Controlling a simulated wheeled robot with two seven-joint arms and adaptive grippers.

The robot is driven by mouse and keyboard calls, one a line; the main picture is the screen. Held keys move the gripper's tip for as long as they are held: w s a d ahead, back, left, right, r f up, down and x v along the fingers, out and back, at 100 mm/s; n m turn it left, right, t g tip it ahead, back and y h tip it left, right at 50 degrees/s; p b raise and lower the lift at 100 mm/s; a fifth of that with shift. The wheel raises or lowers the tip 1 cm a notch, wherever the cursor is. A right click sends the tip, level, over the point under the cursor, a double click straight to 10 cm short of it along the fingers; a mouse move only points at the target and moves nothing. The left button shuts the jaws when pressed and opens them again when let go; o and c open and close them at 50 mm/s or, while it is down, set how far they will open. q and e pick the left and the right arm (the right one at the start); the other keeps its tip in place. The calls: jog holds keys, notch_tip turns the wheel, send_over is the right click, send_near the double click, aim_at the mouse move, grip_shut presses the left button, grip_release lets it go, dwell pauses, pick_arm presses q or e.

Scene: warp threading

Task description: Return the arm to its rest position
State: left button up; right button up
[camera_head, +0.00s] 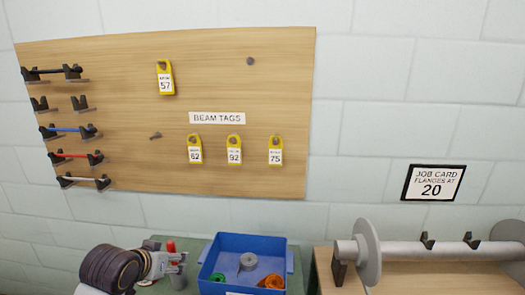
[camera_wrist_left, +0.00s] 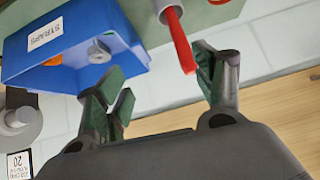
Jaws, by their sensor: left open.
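My left arm comes in at the lower left of the head view. Its gripper (camera_head: 178,262) is beside the blue bin, close to a red-handled item (camera_head: 171,246) standing in a grey cup. In the left wrist view my left gripper (camera_wrist_left: 162,78) is open, with its two fingers spread wide and nothing held. The red item (camera_wrist_left: 182,42) shows beyond the fingers there, and I cannot tell whether a finger touches it. My right gripper is in neither view.
The blue bin (camera_head: 252,242) holds a grey roll, a green one and an orange one. A beam with flanges (camera_head: 367,252) lies on the wooden table at right. The wall board (camera_head: 120,120) carries rods on brackets and yellow tags. A job card (camera_head: 433,183) reads 20.

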pick_arm(q)
jog(key=s+d+f+g, duration=0.2)
jog(key=s+f+g, duration=0.1)
jog(key=s+f, duration=0.7)
jog(key=s+d+f+g, duration=0.2)
jog(key=s+f+g, duration=0.1)
jog(key=s+f, duration=0.7)
jog(key=s+f+g+p, duration=0.1)
jog(key=s+f+p, duration=0.2)
jog(key=f+p, duration=1.4)
jog(key=s+a+f, duration=0.2)
jog(key=s+f, duration=0.7)
jog(key=s, duration=0.2)
jog(key=s+a+f+g, duration=0.1)
jog(key=s+a+f, duration=0.1)
jog(key=s+f, duration=0.8)
jog(key=shift+s+f+m+y+b, duration=0.2)
jog(key=shift+s+m+y+b, duration=0.1)
jog(key=shift+s+m, duration=0.15)
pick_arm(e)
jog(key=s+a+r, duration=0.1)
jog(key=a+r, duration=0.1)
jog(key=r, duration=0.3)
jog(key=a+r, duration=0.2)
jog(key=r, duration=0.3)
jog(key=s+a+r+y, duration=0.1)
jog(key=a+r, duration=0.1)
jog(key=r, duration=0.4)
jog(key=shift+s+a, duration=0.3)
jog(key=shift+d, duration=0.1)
